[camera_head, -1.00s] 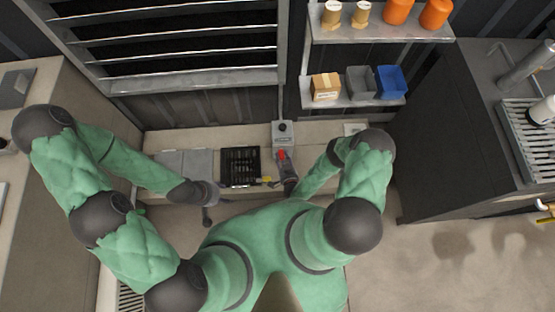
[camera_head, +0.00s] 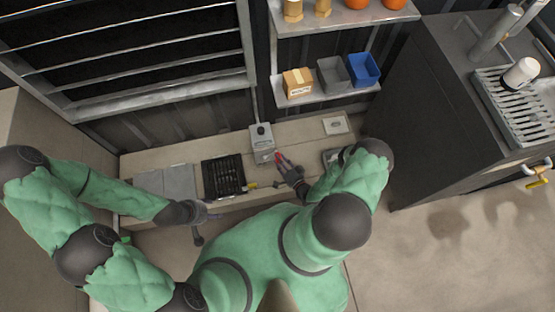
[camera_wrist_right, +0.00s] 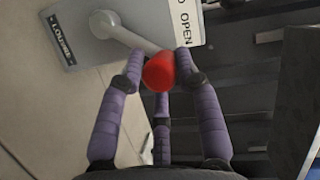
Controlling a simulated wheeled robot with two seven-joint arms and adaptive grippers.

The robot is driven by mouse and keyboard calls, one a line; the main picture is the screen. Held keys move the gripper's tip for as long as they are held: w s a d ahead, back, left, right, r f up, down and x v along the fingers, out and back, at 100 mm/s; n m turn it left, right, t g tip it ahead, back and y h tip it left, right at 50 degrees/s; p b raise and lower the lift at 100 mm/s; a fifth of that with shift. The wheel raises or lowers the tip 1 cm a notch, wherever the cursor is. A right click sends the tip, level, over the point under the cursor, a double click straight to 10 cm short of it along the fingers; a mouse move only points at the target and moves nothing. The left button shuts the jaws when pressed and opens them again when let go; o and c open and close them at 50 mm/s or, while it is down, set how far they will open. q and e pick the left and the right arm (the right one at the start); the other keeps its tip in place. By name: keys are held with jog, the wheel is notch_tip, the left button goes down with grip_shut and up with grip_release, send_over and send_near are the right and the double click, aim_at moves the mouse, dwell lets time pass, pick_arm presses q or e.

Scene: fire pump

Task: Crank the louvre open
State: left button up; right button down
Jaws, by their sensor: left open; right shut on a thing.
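The louvre (camera_head: 120,62) is at the upper left of the head view, with dark bands between pale slat edges. Its grey crank box (camera_head: 261,141) stands on the bench below. In the right wrist view the box (camera_wrist_right: 78,35) carries a label ending in "OPEN", and a pale crank arm (camera_wrist_right: 135,38) runs to a red knob (camera_wrist_right: 159,72). My right gripper (camera_head: 282,161) is shut on this red knob; its purple fingers (camera_wrist_right: 156,78) surround it. My left gripper (camera_head: 212,213) is open and empty at the bench's front edge, left of the box.
A black grille (camera_head: 223,177) and a grey panel (camera_head: 168,183) lie on the bench left of the box. Shelves above hold a carton (camera_head: 297,83), a grey bin (camera_head: 331,74) and a blue bin (camera_head: 364,69). A dark cabinet (camera_head: 440,115) stands at right.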

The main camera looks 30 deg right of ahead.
jog(key=shift+s+f+m, duration=0.25)
jog(key=shift+f+m, duration=0.35)
jog(key=shift+f, duration=0.15)
jog(key=f+m, duration=0.1)
jog(key=f, duration=0.2)
jog(key=d+f+m+t, duration=0.1)
jog(key=f, duration=0.1)
jog(key=shift+s+f+m+y, duration=0.25)
jog(key=shift+f+m+y, duration=0.05)
jog(key=shift+f+y, duration=0.1)
jog(key=shift+f, duration=0.1)
jog(key=c, duration=1)
grip_release()
jog(key=shift+d, duration=0.3)
jog(key=shift+d, duration=0.1)
